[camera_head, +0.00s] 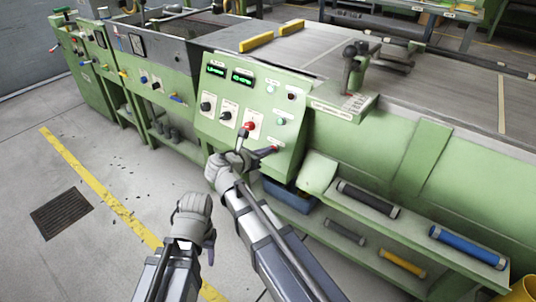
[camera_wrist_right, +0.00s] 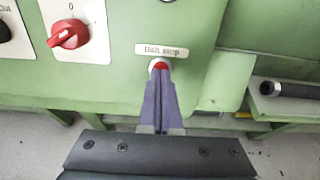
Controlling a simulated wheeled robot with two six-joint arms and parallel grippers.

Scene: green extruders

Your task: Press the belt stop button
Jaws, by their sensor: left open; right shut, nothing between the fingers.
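The belt stop button (camera_wrist_right: 160,65) is a small red button under a white "Belt stop" label (camera_wrist_right: 162,49) on the green control panel (camera_head: 250,100). In the head view the red button (camera_head: 274,148) is low on the panel, partly behind my gripper's tip. My right gripper (camera_head: 268,151) is shut and empty, its tip at the button. In the right wrist view its purple fingers (camera_wrist_right: 160,82) cover the button's lower part. I cannot tell whether they touch it. My left gripper (camera_head: 208,247) is open, low in front of the machine, away from the panel.
A red rotary switch (camera_wrist_right: 69,33) on a white plate is left of the button. Black knobs (camera_head: 225,116) and green displays (camera_head: 243,78) are further up the panel. A shelf with rollers (camera_head: 367,199) is at the right. A blue bin (camera_head: 289,196) sits below the panel.

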